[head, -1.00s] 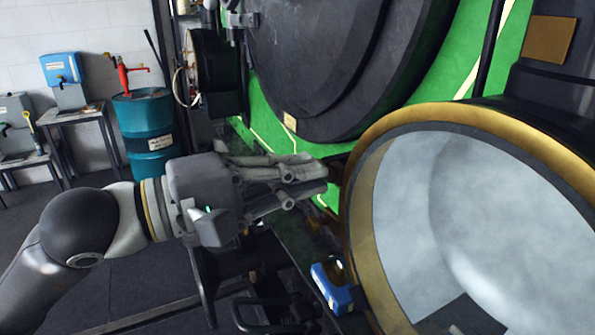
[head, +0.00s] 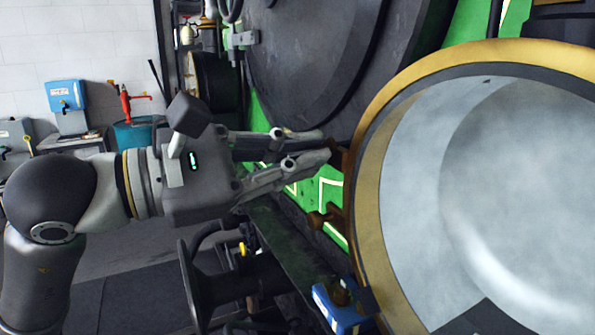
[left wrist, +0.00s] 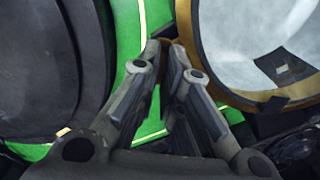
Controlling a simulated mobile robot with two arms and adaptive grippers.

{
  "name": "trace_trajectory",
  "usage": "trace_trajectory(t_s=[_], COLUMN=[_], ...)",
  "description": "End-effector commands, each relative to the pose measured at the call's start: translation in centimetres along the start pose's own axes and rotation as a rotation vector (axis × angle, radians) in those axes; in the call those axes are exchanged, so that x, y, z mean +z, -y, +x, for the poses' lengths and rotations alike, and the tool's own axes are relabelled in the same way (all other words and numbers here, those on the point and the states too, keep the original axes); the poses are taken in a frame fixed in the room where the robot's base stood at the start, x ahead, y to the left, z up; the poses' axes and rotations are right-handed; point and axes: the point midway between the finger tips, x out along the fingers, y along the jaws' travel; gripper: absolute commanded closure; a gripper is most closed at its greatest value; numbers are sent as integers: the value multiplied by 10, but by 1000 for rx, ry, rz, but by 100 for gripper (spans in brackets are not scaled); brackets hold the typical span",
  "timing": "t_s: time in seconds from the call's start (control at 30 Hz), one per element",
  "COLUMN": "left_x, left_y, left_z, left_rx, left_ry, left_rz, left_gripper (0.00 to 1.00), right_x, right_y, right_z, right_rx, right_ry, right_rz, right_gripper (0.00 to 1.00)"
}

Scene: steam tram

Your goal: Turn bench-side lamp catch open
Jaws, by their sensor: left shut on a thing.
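The big round lamp (head: 366,200) with a brass rim and pale glass fills the right of the head view. It also shows at the top right of the left wrist view (left wrist: 262,98). The catch (head: 338,160) is a small brown-brass piece at the lamp's left rim. My left gripper (head: 327,147) reaches in from the left and is shut on the catch, its fingertips at the rim. In the left wrist view its fingers (left wrist: 165,50) converge beside the rim; the tips hide most of the catch. My right gripper is not in view.
A second brass fitting (head: 322,218) sticks out from the rim lower down. The dark boiler front (head: 310,60) stands behind. A teal drum (head: 133,135) and side tables are at the left.

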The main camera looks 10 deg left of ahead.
Motion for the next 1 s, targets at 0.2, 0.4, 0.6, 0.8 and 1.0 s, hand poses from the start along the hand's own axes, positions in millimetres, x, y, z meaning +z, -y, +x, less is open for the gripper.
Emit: trace_trajectory(t_s=[0.2, 0.4, 0.6, 0.8, 1.0], left_x=[0, 1, 1, 1, 1], left_y=[-3, -4, -5, -6, -7], left_z=[-1, -1, -1, -1, -1], left_rx=[11, 10, 9, 10, 9], left_ry=[8, 10, 10, 11, 11], left_rz=[-201, -388, -550, -672, -744], left_gripper=[100, 100, 100, 100, 100], right_x=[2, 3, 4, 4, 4], right_y=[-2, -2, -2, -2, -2], right_z=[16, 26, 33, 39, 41], right_rx=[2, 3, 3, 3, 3], right_ry=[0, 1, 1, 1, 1], right_rz=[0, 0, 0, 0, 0], right_gripper=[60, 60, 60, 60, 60])
